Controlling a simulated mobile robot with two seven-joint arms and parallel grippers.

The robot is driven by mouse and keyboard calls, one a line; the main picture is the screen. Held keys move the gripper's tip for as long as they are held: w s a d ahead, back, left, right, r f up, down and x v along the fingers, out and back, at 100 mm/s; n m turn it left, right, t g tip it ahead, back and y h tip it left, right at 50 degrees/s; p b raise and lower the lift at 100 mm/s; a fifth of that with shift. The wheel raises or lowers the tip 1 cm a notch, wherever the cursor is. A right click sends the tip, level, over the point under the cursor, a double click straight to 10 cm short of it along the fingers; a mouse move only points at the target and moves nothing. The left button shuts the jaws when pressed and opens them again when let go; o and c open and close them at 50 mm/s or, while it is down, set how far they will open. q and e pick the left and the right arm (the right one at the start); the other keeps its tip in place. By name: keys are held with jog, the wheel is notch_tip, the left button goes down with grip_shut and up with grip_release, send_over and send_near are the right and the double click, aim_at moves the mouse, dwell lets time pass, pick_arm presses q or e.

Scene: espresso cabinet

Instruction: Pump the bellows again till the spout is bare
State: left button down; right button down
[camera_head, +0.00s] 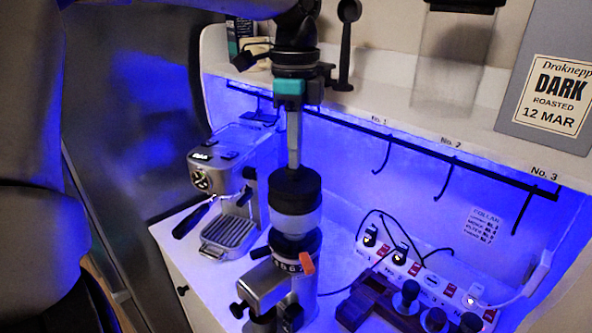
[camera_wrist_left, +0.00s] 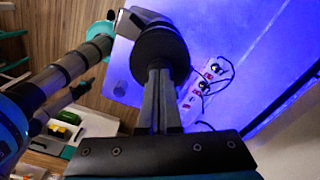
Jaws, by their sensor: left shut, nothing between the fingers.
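The coffee grinder (camera_head: 265,285) stands on the white counter, with a numbered dial ring below its grey collar. The black bellows (camera_head: 293,187) sits on top of it. My left gripper (camera_head: 293,166) points straight down with its fingers together. The fingertips meet the bellows top in the picture; whether they press on it I cannot tell. In the left wrist view the shut fingers (camera_wrist_left: 158,75) overlap the round black bellows top (camera_wrist_left: 150,48). The grinder's spout is not clear, so I cannot see whether grounds cling to it. My right gripper is not visible.
An espresso machine (camera_head: 230,185) stands left of the grinder. A power strip (camera_head: 410,265) with cables lies to the right, behind a dark wooden stand (camera_head: 385,300) with tampers. A hook rail (camera_head: 420,155) runs along the back under the shelf.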

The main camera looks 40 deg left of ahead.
pick_arm(q)
jog(key=shift+r+p, duration=1.85)
jog(key=shift+r, duration=1.35)
jog(key=shift+a, duration=0.1)
